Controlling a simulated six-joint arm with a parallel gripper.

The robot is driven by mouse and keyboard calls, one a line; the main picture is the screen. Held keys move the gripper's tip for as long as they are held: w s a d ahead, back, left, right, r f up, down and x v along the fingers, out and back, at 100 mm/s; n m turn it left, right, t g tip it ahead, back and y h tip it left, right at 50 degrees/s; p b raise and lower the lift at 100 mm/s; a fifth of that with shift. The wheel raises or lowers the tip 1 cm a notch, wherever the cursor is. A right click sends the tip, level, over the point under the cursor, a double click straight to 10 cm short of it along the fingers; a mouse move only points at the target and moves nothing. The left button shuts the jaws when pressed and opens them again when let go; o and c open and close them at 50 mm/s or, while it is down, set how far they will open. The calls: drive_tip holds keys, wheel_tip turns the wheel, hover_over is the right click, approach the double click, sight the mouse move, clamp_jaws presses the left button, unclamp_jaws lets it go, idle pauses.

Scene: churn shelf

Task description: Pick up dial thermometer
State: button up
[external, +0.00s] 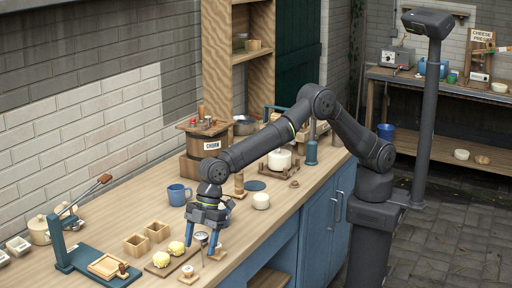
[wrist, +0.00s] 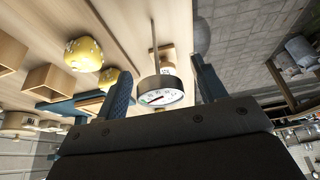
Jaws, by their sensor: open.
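The dial thermometer (wrist: 160,92) has a round white face with a dark rim and a thin metal stem. In the wrist view it sits between the two blue fingers of my open gripper (wrist: 163,95), with no clear contact on either side. In the external view the thermometer (external: 201,237) is small, near the counter's front edge, directly below and between the fingertips of my gripper (external: 202,245).
Yellow butter pieces (external: 177,248) lie on a board left of my gripper, with wooden boxes (external: 137,244) behind. The counter's front edge is close on the right.

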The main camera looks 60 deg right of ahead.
drive_tip(key=c, duration=1)
drive_tip(key=shift+c, duration=0.2)
drive_tip(key=shift+r, duration=0.2)
